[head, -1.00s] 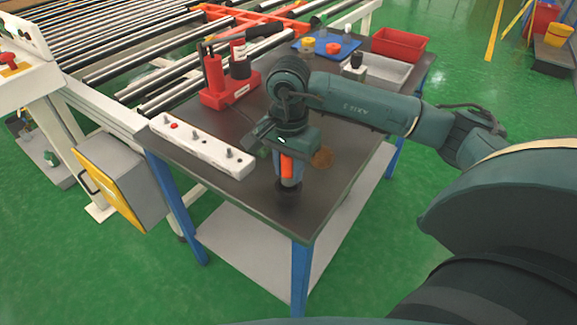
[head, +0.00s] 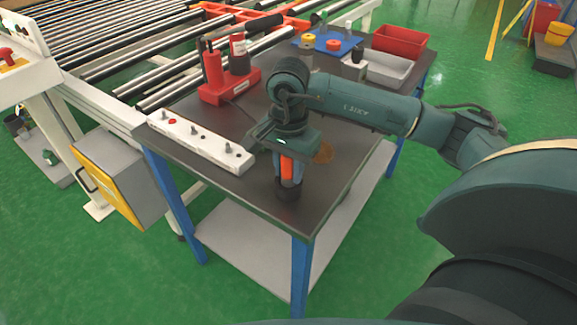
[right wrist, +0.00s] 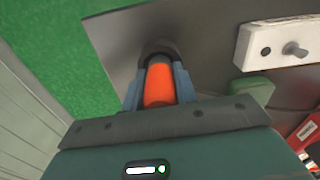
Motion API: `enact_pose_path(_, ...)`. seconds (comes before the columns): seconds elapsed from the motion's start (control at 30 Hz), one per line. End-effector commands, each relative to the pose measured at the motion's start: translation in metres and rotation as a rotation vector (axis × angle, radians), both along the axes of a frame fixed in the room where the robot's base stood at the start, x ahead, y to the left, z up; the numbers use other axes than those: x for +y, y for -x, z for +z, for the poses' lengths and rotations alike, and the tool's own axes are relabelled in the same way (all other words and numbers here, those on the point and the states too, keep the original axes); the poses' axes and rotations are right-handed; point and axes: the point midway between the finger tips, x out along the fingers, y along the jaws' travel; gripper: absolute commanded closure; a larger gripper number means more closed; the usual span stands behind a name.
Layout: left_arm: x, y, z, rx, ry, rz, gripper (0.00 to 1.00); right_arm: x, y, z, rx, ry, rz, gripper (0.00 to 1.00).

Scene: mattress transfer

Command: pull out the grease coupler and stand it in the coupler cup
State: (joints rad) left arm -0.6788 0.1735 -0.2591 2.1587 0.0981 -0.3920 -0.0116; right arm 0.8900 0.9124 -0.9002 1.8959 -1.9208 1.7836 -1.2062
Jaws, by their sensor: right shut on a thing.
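My right gripper (head: 287,180) is shut on an orange piece (head: 287,167), which I take to be the grease coupler, near the front of the table. The piece also shows between the fingers in the right wrist view (right wrist: 159,85). A dark round cup (head: 288,193) stands at the fingertips. The piece's lower end lines up with the cup, but fingers and cup hide whether it is inside or just above. A white strip with studs and a red button (head: 205,143) lies left of the gripper. My left gripper is not in view.
A red stand (head: 215,95) with a red and a dark upright piece is behind the strip. A blue mat (head: 326,44) with small items, a grey tray (head: 392,70) and a red bin (head: 400,40) are at the back. A roller conveyor (head: 130,60) borders the table.

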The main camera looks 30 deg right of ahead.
Motion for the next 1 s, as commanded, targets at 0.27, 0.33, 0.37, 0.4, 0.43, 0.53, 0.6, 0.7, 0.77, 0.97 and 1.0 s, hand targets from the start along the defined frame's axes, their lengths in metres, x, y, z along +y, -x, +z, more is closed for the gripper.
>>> enact_pose_path(0.27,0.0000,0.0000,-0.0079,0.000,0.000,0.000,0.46,-0.0001,-0.0002,-0.0079,-0.001,0.000,0.000,0.97)
enact_pose_path(0.33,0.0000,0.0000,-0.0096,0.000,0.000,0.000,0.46,-0.0001,-0.0002,-0.0097,-0.001,0.000,0.000,0.97)
enact_pose_path(0.37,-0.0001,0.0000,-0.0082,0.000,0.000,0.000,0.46,-0.0001,-0.0002,-0.0082,-0.001,0.000,0.000,0.69)
enact_pose_path(0.4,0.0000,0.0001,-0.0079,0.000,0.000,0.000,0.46,0.0000,-0.0001,-0.0080,0.000,0.000,0.000,0.66)
enact_pose_path(0.43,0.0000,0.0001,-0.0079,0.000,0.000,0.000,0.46,-0.0001,0.0000,-0.0081,0.000,0.000,0.000,0.63)
enact_pose_path(0.53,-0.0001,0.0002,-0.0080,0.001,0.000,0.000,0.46,-0.0001,0.0000,-0.0083,0.001,0.000,0.000,0.55)
enact_pose_path(0.6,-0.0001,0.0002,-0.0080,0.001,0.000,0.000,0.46,-0.0002,0.0001,-0.0084,0.001,0.000,0.000,0.49)
enact_pose_path(0.7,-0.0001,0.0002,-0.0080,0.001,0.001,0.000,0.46,-0.0001,0.0003,-0.0086,0.001,0.000,0.000,0.46)
enact_pose_path(0.77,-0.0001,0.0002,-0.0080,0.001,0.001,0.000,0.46,-0.0002,0.0004,-0.0086,0.002,0.001,0.000,0.46)
enact_pose_path(0.97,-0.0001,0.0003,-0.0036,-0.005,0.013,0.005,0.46,-0.0002,0.0007,-0.0091,0.003,0.001,0.000,0.46)
enact_pose_path(1.0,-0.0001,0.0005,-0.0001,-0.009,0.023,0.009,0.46,-0.0002,0.0007,-0.0092,0.003,0.000,0.000,0.46)
